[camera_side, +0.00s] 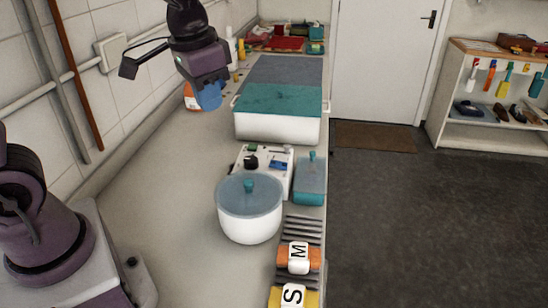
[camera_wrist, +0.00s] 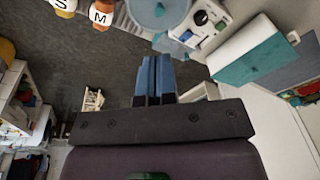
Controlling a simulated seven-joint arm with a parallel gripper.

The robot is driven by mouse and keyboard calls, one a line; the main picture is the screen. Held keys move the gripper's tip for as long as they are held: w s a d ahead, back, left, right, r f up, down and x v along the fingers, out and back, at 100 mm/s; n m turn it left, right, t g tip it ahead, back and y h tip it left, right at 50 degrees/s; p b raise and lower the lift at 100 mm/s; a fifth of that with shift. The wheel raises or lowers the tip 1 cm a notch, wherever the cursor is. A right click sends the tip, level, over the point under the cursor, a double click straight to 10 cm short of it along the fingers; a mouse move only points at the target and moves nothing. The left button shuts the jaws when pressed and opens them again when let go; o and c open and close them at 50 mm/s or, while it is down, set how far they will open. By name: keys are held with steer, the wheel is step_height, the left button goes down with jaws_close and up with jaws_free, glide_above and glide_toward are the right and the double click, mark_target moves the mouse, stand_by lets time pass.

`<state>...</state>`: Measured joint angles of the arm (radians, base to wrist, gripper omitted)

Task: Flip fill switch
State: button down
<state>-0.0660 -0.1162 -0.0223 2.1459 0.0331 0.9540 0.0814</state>
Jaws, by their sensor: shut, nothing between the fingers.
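A white control box (camera_side: 270,153) stands on the counter between a lidded pot and a white basin. Its top carries a black knob (camera_side: 251,162), a blue part (camera_side: 278,165) and a small green part (camera_side: 252,148). I cannot tell which of these is the fill switch. In the wrist view the control box (camera_wrist: 211,38) is at the upper right, with its black knob (camera_wrist: 201,17) visible. My gripper (camera_side: 209,97) is shut and empty, its blue fingers pointing down. It is raised above the counter, left of the basin and apart from the box. The wrist view shows the fingers (camera_wrist: 156,60) together.
The white pot (camera_side: 249,218) with a glass lid stands in front of the box. The basin (camera_side: 278,128) has a teal cover. Blocks marked M (camera_side: 298,257) and S (camera_side: 292,296) lie in front. The left counter is mostly clear.

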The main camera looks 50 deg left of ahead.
mark_target(273, 163)
steer(key=w+a+f+m+g, duration=0.2)
steer(key=w+f+m, duration=0.25)
steer(key=w, duration=0.55)
steer(key=w+a+f+m+g, duration=0.1)
steer(key=w+a+f+m, duration=0.3)
steer(key=w, duration=0.5)
steer(key=shift+y, duration=0.4)
steer(key=f, duration=0.9)
steer(key=s+f, duration=0.1)
steer(key=f, duration=0.4)
steer(key=shift+s+a+f, duration=0.1)
